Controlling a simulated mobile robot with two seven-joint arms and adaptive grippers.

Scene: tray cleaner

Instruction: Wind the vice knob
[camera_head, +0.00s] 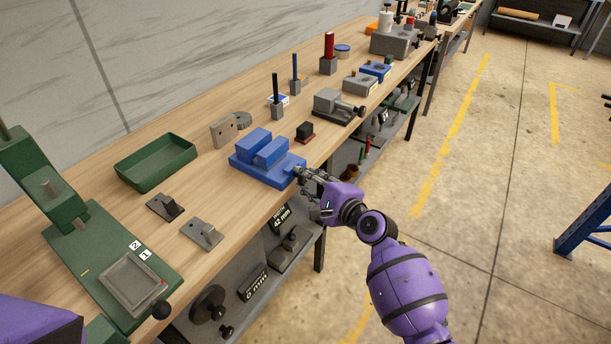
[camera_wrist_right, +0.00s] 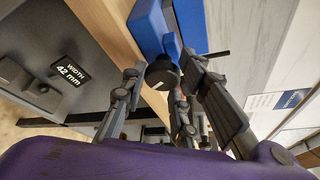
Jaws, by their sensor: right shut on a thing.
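The blue vice (camera_head: 264,160) sits at the front edge of the wooden bench, and its blue body shows at the top of the right wrist view (camera_wrist_right: 155,28). Its knob (camera_wrist_right: 162,74) is dark and round with a light mark, on the vice's end facing the aisle. My right gripper (camera_head: 301,175) reaches in from the right at the bench edge. In the right wrist view its fingers (camera_wrist_right: 165,82) stand on both sides of the knob and are shut on it. In the head view the fingers mostly hide the knob. My left gripper is not in view.
A dark red-based block (camera_head: 305,132) and a grey vice (camera_head: 338,106) stand behind the blue vice. A green tray (camera_head: 156,162) and small grey brackets (camera_head: 202,233) lie to the left. A shelf below holds a "WIDTH 42 mm" sign (camera_wrist_right: 70,69). The aisle floor at right is open.

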